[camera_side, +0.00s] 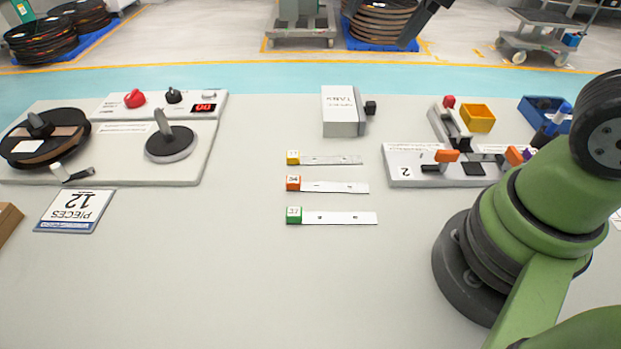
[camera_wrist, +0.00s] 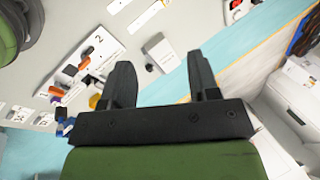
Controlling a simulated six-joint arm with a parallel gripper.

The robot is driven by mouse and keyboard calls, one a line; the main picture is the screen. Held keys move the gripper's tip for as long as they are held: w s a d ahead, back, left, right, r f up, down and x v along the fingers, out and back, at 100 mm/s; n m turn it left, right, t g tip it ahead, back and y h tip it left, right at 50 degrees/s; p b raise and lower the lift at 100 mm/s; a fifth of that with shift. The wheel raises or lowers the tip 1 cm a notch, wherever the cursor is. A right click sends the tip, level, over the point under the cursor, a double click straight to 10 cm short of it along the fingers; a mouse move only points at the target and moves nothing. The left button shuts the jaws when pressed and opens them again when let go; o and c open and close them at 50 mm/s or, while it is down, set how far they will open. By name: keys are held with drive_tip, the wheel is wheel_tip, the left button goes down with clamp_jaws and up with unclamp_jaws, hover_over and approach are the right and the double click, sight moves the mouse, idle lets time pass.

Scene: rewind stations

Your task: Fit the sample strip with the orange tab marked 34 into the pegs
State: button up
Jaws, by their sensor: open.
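The sample strip with the orange tab marked 34 (camera_side: 330,186) lies flat on the table in the side view, its tab at the left end. It is the middle of three strips. A white board marked 2 (camera_side: 404,172) stands to its right, with orange-topped black parts (camera_side: 446,156); it also shows in the wrist view (camera_wrist: 97,40). I cannot make out separate pegs on it. My gripper (camera_wrist: 161,66) is open and empty in the wrist view, with its two black fingers apart and well away from the strip.
A yellow-tabbed strip (camera_side: 332,160) and a green-tabbed strip (camera_side: 340,218) lie beside the orange one. A white box (camera_side: 340,112) stands behind them. A reel station (camera_side: 190,168) is at left, and yellow (camera_side: 478,117) and blue bins (camera_side: 538,106) are at right.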

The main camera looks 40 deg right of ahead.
drive_tip(key=w+a+f+m+g, duration=0.3)
drive_tip(key=w+f+m, duration=0.5)
drive_tip(key=f+m, duration=0.15)
drive_tip(key=m+g+h, duration=0.1)
drive_tip(key=m+h, duration=0.1)
drive_tip(key=m, duration=0.3)
hover_over(300, 180)
wheel_tip(300, 180, down, 9)
drive_tip(key=f, duration=0.4)
drive_tip(key=shift+w+a+f, duration=0.1)
drive_tip(key=shift+a+f, duration=0.15)
drive_tip(key=shift+a, duration=0.1)
drive_tip(key=f, duration=0.5)
drive_tip(key=shift+d+f, duration=0.35)
drive_tip(key=shift+f, duration=0.05)
drive_tip(key=c, duration=1)
